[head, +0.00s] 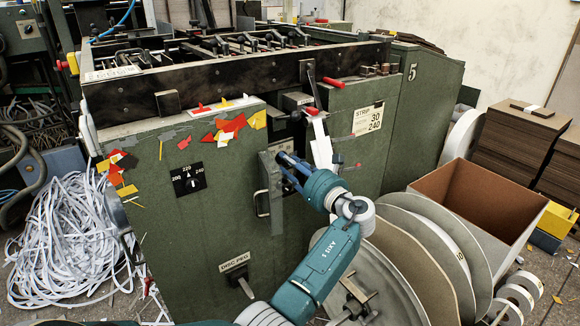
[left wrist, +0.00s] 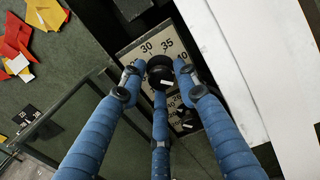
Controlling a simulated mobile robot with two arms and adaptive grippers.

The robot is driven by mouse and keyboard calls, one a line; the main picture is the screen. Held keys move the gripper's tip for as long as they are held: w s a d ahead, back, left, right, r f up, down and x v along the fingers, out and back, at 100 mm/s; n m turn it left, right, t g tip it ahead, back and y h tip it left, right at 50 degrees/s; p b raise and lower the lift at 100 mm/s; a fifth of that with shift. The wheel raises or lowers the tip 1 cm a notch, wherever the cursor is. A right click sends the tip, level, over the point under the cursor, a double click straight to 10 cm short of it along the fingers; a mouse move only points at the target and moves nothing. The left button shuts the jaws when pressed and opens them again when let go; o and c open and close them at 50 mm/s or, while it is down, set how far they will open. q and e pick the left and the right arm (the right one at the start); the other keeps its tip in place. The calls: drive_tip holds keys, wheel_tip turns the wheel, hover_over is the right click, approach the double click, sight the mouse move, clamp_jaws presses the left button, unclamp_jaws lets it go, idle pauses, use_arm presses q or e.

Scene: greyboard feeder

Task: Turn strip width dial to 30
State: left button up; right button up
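The strip width dial shows in the left wrist view as a round black knob (left wrist: 160,68) on a pale scale plate (left wrist: 138,50). The numbers 30, 35 and 40 are readable on the plate; its lower part is partly covered. A small white mark shows at the knob's lower edge, but I cannot tell the exact setting. My left gripper (left wrist: 158,72) has three blue fingers around the knob, tips close to its sides; contact is unclear. In the head view the left gripper (head: 290,172) is at the machine's front, hiding the dial. My right gripper is not in view.
The green machine (head: 225,220) carries a sign (head: 368,120) reading STRIP 30 240 and a black plate (head: 188,180) marked 200, 220, 240. White strips (head: 70,235) lie heaped at left. An open brown bin (head: 470,195) is at right.

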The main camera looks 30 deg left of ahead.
use_arm(q)
drive_tip(key=shift+a, duration=0.2)
drive_tip(key=shift+w, duration=0.1)
clamp_jaws()
drive_tip(key=shift+r+n, duration=0.1)
drive_tip(key=shift+n, duration=0.2)
